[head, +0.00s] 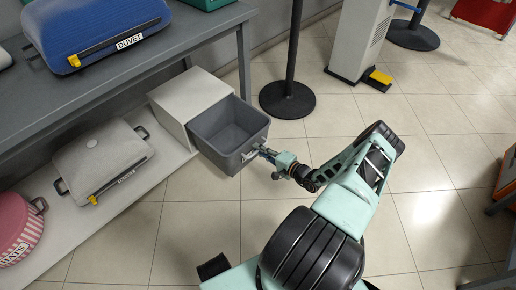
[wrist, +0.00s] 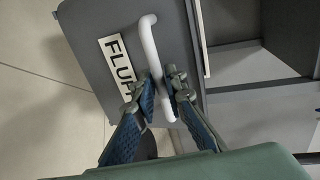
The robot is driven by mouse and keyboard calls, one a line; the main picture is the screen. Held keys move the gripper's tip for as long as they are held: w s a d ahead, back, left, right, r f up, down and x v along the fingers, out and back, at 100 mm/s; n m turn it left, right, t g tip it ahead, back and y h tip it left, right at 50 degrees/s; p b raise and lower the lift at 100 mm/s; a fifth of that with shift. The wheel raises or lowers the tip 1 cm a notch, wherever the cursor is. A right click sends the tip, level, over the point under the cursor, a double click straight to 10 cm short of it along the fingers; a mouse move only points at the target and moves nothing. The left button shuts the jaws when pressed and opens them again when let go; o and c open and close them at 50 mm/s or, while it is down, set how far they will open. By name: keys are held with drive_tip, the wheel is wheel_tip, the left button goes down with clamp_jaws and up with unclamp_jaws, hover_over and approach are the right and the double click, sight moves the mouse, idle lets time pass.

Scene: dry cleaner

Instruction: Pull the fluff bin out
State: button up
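The fluff bin (head: 221,158) is a dark grey open-topped box standing well out of its pale housing (head: 188,98), and it looks empty. In the wrist view its grey front (wrist: 128,22) carries a white FLUFF label (wrist: 117,62), partly covered by a finger, and a white bar handle (wrist: 149,42). My gripper (head: 262,151) is at the bin's front in the head view. In the wrist view my gripper (wrist: 163,84) has one blue-padded finger on each side of the handle and looks closed on it. The exact contact is partly hidden.
The housing stands on a low shelf with a grey DUVET-type case (head: 100,158) and a pink HATS box (head: 14,225). A grey table (head: 190,40) with a blue DUVET case (head: 95,30) is above. A black post base (head: 287,99) stands right of the bin; tiled floor is clear in front.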

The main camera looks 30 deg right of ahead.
drive_tip(key=shift+o, duration=1.2)
drive_tip(key=shift+s, duration=0.1)
drive_tip(key=v, duration=1.2)
